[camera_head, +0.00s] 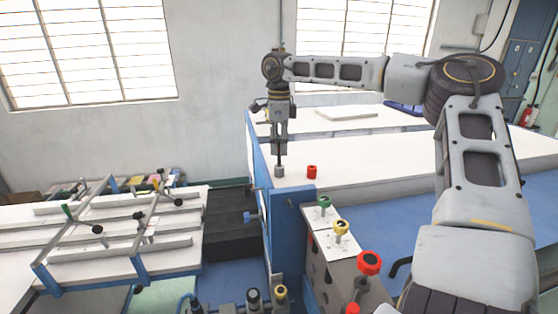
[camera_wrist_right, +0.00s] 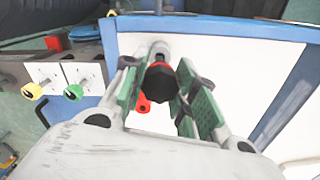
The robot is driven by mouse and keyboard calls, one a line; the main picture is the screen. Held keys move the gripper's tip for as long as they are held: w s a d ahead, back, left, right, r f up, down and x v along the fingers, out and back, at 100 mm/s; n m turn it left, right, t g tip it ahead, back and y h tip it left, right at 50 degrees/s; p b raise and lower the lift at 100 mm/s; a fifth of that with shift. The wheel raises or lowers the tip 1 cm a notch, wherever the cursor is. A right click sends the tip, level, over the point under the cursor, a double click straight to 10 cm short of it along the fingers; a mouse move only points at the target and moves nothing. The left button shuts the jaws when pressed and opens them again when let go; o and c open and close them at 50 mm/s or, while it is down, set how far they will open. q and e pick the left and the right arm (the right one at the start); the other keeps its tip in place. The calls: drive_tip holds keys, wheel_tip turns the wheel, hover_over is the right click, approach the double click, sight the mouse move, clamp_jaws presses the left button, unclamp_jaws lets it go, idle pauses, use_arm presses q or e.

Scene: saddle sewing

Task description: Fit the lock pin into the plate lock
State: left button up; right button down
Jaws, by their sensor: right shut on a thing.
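My right gripper (camera_head: 280,146) points down above the white plate's near left corner. It is shut on a dark lock pin (camera_head: 280,160). In the right wrist view the pin's black head (camera_wrist_right: 161,82), with some red beside it, sits between the green-padded fingers. A grey cylinder (camera_head: 279,171) is at the pin's lower end, at the plate; I cannot tell whether it is a lock or part of the pin, nor whether the pin is inserted. A red cylinder (camera_head: 312,172) stands just right of it. My left gripper is not in view.
Green (camera_head: 325,203), yellow (camera_head: 341,228) and red (camera_head: 368,262) knobs stand on a panel at the near side of the blue-framed table. A clamp rack (camera_head: 110,245) is on the left. The white plate (camera_head: 390,160) is mostly bare to the right.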

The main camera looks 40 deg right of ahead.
drive_tip(key=shift+r, duration=0.55)
idle(0.4)
drive_tip(key=shift+r, duration=1.8)
